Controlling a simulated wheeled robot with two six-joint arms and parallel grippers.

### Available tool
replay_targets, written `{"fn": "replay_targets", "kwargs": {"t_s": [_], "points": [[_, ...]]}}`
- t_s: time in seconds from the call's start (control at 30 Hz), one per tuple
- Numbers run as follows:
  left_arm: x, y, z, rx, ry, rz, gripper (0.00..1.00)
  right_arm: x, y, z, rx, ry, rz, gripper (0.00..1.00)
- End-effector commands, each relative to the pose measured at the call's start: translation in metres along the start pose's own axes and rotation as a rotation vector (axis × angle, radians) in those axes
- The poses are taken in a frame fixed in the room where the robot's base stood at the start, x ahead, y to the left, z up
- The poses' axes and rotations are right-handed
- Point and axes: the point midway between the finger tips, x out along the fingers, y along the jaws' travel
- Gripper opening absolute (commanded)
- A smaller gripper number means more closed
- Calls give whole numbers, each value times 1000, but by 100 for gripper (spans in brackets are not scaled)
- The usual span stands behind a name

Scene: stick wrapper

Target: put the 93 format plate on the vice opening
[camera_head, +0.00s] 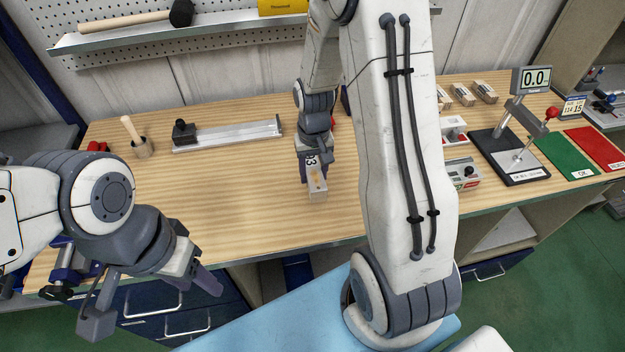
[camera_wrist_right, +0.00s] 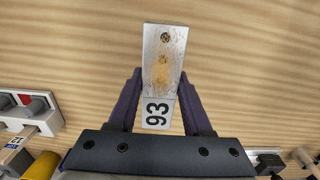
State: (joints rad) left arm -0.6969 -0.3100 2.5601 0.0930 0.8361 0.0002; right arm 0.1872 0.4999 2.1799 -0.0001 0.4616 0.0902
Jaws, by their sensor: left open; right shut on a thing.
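The 93 format plate (camera_head: 317,190) is a small pale metal block with a white label reading 93. My right gripper (camera_head: 313,176) is shut on it over the middle of the bench. In the right wrist view the plate (camera_wrist_right: 163,50) sits between the two fingers of the gripper (camera_wrist_right: 160,103), its far end sticking out past them. I cannot tell its height above the wood. A blue part at the bench's left front edge (camera_head: 66,262) looks like the vice, mostly hidden behind my left arm; its opening is not visible. My left gripper (camera_head: 150,302) is open and empty at lower left.
The wooden bench (camera_head: 250,200) is clear around the plate. A gauge stand (camera_head: 510,155), green mat (camera_head: 568,155) and red mat (camera_head: 600,148) are at right.

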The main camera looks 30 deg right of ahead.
Motion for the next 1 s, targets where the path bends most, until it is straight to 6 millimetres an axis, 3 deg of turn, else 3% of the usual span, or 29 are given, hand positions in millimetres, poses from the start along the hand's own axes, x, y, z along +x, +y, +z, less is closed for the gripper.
{"fn": "replay_targets", "kwargs": {"t_s": [0.33,0.77,0.8,0.83,0.87,1.0], "points": [[-9,1,-1,-1,0,0,50,37,0,-1,2,-2,0,0],[-6,0,0,0,0,0,50,45,0,-2,2,1,0,0],[-6,0,0,0,0,0,50,45,0,-1,2,1,0,57],[-7,0,0,0,0,0,50,45,0,-1,2,1,0,69],[-7,0,0,0,0,0,50,45,0,-1,2,0,0,80],[-7,0,0,0,0,0,50,45,0,-1,2,0,0,80]]}}
